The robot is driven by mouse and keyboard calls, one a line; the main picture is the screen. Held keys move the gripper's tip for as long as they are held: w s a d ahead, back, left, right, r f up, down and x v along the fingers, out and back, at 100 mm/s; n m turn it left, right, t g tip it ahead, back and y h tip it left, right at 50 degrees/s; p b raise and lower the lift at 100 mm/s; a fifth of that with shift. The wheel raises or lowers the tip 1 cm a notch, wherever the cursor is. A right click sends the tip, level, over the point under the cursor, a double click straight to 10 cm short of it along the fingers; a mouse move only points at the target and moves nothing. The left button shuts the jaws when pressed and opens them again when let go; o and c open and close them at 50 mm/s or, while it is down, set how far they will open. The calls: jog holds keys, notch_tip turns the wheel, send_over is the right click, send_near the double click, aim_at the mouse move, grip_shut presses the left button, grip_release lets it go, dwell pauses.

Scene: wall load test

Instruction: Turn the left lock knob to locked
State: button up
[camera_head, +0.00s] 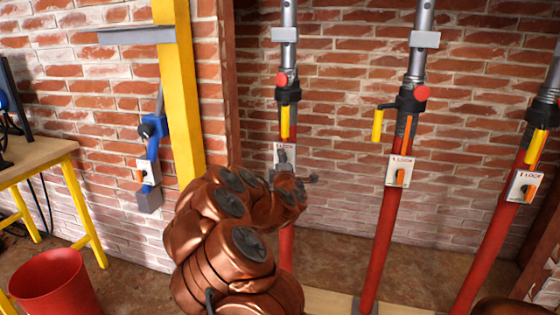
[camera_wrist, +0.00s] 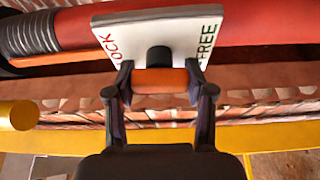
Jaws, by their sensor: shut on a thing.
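The left lock plate (camera_head: 284,152) is a white square on the leftmost red post, partly hidden behind my gripper (camera_head: 292,183) in the head view. In the wrist view the plate (camera_wrist: 145,35) reads "LOCK" at its left edge and "FREE" at its right edge, with part of LOCK cut off. The orange knob (camera_wrist: 160,81) lies crosswise in front of the plate, with a black hub (camera_wrist: 159,57) behind it. My gripper (camera_wrist: 160,84) is shut on the knob, one finger at each end. The knob is hidden in the head view.
Two more red posts stand to the right with lock plates (camera_head: 398,171) (camera_head: 524,186) and orange knobs. A yellow lever (camera_head: 285,122) hangs above the left plate. A yellow column (camera_head: 180,90), red bucket (camera_head: 55,283) and workbench (camera_head: 35,160) are at left.

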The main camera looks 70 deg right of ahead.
jog(key=shift+n, duration=0.3)
dwell(0.4)
jog(key=o, duration=1.2)
jog(key=shift+s+a, duration=0.35)
jog(key=shift+a, duration=0.1)
jog(key=shift+v, duration=3.2)
jog(key=shift+w+r, duration=0.1)
